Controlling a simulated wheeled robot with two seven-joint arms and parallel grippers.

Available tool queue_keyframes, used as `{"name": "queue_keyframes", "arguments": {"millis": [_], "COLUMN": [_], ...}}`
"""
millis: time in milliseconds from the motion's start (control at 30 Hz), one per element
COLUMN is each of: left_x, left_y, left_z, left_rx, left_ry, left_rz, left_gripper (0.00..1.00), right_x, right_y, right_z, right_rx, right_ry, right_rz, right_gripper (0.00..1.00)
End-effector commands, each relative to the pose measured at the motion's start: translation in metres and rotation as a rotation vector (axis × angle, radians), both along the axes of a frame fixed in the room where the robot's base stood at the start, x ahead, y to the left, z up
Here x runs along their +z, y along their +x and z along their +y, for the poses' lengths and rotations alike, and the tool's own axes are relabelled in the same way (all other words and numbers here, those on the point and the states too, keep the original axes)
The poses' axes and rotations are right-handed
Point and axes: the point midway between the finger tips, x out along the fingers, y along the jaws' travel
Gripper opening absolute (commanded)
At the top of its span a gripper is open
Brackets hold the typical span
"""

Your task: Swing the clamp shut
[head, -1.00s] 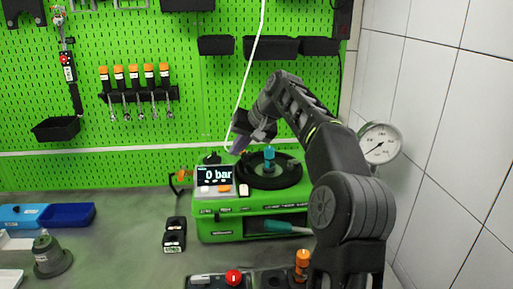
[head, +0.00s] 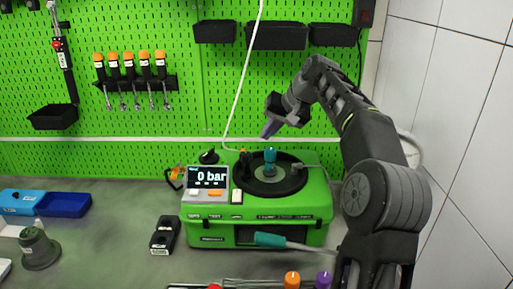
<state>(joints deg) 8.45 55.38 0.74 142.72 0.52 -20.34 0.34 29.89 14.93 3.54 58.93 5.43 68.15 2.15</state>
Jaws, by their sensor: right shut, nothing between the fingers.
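The green pump testbench (head: 258,232) stands on the grey bench top, its display (head: 209,177) reading 0 bar. On its top is a black round plate (head: 262,186) with a teal-topped part (head: 270,158) upright in the middle. Dark fittings stand at the plate's rim, a black one at the left (head: 246,160) and a grey one at the right (head: 299,167); I cannot tell which is the clamp or how far it is swung. My right gripper (head: 267,131) is shut and empty, above the back of the plate and apart from it. My left gripper is not in view.
A teal-handled tool (head: 270,240) sticks out at the testbench front. Orange (head: 292,280) and purple (head: 324,280) handles stand at the bottom edge. A black block (head: 164,236) lies left of the testbench. The pegboard is behind; a tiled wall bounds the right.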

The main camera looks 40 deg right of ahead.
Motion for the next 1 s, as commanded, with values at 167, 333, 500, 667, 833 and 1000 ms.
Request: {"name": "queue_keyframes", "arguments": {"millis": [167, 333, 500, 667, 833, 1000], "left_x": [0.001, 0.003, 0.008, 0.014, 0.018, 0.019], "left_y": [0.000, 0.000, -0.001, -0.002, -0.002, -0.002], "left_z": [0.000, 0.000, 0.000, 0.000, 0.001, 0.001], "left_rx": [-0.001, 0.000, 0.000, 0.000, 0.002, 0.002], "left_ry": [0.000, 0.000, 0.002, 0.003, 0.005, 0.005], "left_rz": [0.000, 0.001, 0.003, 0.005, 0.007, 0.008], "left_gripper": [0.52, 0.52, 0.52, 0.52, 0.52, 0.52], "right_x": [-0.003, -0.015, -0.036, -0.057, -0.074, -0.081], "right_y": [0.002, 0.011, 0.026, 0.043, 0.055, 0.059], "right_z": [0.000, 0.001, 0.004, 0.007, 0.008, 0.008], "right_rx": [-0.001, 0.000, 0.000, 0.000, -0.001, -0.001], "right_ry": [0.000, 0.001, 0.002, 0.002, 0.000, 0.000], "right_rz": [0.001, 0.003, 0.004, 0.004, 0.003, 0.002], "right_gripper": [0.00, 0.00, 0.00, 0.00, 0.00, 0.00]}}
